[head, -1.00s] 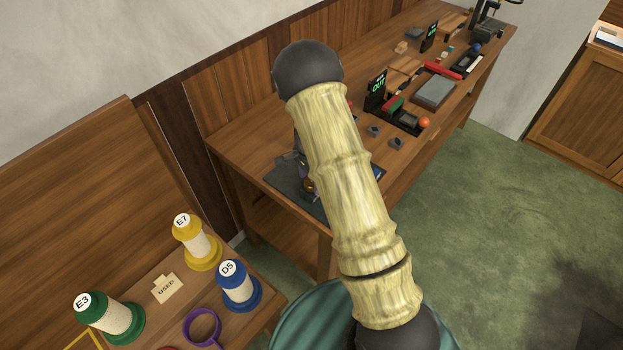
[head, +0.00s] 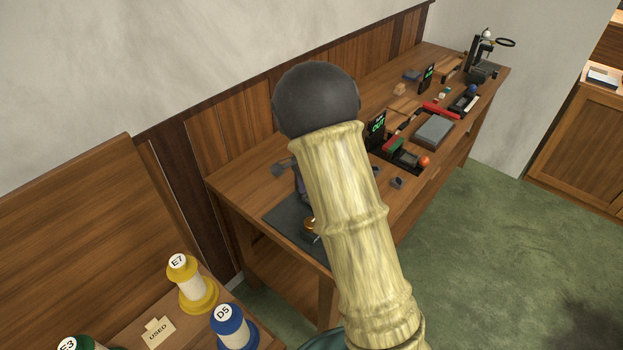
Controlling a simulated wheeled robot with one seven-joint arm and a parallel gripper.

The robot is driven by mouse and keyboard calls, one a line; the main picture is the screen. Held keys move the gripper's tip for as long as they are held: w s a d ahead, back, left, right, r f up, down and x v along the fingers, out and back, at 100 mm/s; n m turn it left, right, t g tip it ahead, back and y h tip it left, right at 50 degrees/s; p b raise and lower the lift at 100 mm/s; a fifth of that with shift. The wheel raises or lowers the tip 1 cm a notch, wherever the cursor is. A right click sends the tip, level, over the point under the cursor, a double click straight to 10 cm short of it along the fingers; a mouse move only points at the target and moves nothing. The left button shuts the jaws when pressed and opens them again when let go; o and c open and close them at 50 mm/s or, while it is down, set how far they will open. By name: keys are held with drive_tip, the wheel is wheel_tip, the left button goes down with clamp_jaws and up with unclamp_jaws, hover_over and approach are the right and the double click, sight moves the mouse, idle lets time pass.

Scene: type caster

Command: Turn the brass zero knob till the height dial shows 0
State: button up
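My own arm, a pale yellow ribbed link with a dark round joint, crosses the middle of the head view. It covers much of the near end of the workbench (head: 237,184). A small brass-coloured round part (head: 310,225) shows at the arm's left edge, above a dark mat (head: 283,219); I cannot tell whether it is the zero knob. The height dial cannot be made out. My gripper is not in view, so its hold and its place relative to the knob cannot be told.
A black display with green characters (head: 377,128) stands mid-bench near an orange ball (head: 424,161) and a grey block (head: 434,131). A black stand (head: 483,58) is at the far end. Spools, one yellow (head: 190,283), one blue (head: 232,327), stand lower left. Green floor lies clear at right.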

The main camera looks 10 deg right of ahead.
wheel_tip(320, 180, up, 6)
drive_tip(key=shift+r+b, duration=0.15)
drive_tip(key=shift+b, duration=0.15)
idle(0.3)
drive_tip(key=s+n+t, duration=0.2)
drive_tip(key=s+n, duration=1.1)
drive_tip(key=s, duration=0.7)
drive_tip(key=shift+s+d+n+t, duration=0.15)
drive_tip(key=shift+d+n+t, duration=0.15)
drive_tip(key=shift+d+n, duration=0.1)
